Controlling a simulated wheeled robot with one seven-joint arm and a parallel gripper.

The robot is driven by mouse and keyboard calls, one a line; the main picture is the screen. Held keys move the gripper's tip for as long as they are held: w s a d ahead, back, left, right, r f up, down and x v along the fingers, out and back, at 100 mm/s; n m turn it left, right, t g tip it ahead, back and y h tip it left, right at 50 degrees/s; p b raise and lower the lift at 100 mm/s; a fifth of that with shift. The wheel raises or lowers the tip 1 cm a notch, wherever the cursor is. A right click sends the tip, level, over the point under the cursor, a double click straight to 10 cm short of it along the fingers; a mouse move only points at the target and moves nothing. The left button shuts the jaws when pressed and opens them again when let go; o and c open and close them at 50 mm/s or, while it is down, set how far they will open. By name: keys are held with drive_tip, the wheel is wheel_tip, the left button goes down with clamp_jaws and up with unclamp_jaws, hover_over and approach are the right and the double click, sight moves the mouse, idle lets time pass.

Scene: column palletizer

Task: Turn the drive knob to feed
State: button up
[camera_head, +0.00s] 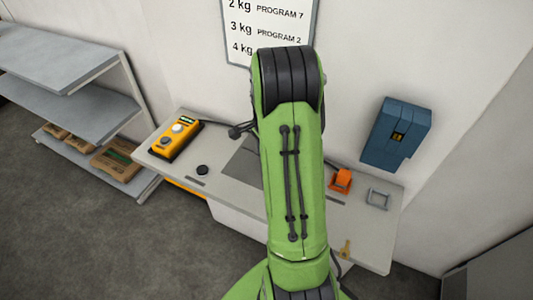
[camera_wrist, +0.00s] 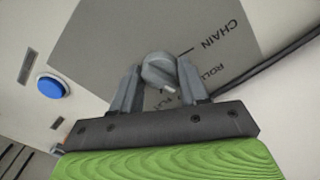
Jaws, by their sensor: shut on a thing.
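In the wrist view a round grey knob (camera_wrist: 158,70) sits on a dark grey panel (camera_wrist: 100,38). My gripper (camera_wrist: 160,68) is shut on the knob, with one finger on each side. A small pale mark shows on the knob's lower edge, toward the jaws. The word CHAIN and part of a second label beginning ROLL are printed to the right of the knob. No word "feed" can be read. In the head view my arm hides the gripper and the knob; part of the panel (camera_head: 240,160) shows left of the arm.
A blue button (camera_wrist: 51,86) lies left of the panel, and a dark cable runs to the right. On the bench (camera_head: 225,185) are a yellow control box (camera_head: 172,138), a black puck (camera_head: 202,170) and an orange item (camera_head: 341,180). A blue box (camera_head: 397,133) hangs on the wall.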

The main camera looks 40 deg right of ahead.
drive_tip(key=shift+m, duration=1.2)
drive_tip(key=o, duration=1.1)
wheel_tip(320, 180, up, 16)
drive_tip(key=shift+f+p, duration=0.1)
drive_tip(key=shift+p, duration=0.7)
